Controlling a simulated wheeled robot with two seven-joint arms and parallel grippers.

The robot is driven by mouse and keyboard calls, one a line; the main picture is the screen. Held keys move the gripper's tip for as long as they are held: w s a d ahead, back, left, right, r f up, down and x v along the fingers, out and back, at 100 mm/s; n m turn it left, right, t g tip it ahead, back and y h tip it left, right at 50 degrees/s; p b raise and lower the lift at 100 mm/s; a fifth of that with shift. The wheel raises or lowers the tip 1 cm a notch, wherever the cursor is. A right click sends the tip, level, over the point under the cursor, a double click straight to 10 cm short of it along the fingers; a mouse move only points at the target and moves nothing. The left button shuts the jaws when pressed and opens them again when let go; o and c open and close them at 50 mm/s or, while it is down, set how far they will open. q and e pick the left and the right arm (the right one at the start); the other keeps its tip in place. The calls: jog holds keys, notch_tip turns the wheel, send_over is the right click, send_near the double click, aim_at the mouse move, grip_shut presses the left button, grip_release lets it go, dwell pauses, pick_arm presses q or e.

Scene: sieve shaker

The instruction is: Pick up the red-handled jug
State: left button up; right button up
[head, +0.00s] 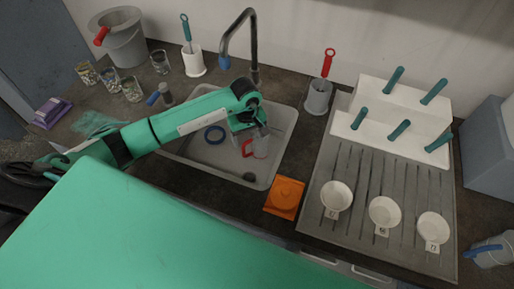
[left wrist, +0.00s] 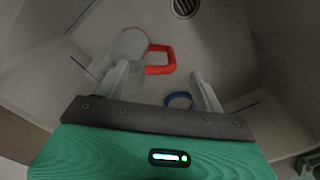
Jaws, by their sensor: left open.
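A clear jug (head: 262,143) with a red loop handle (head: 247,148) is in the sink, at its right side in the head view. In the left wrist view the jug (left wrist: 127,47) is a pale see-through shape, with its red handle (left wrist: 161,60) to the right. My left gripper (head: 248,126) reaches over the sink, pointing down at the jug. In the left wrist view its fingers (left wrist: 162,82) are apart with nothing held between them. The left finger overlaps the jug's lower edge; I cannot tell if they touch. My right gripper is not in view.
A blue ring (head: 214,134) lies in the sink (head: 190,151), left of the jug. A tap (head: 254,50) stands behind. A grey bucket (head: 124,45) with a red handle and several glasses stand at the back left.

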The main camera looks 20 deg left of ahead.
aim_at(248, 143)
pick_arm(q)
notch_tip(248, 143, down, 5)
jog(key=b, duration=0.2)
jog(key=shift+f+b, duration=0.15)
jog(key=shift+b, duration=0.25)
jog(key=shift+f, duration=0.25)
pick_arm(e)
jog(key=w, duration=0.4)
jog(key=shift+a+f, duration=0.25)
pick_arm(q)
jog(key=shift+r, duration=0.1)
jog(key=c, duration=1.4)
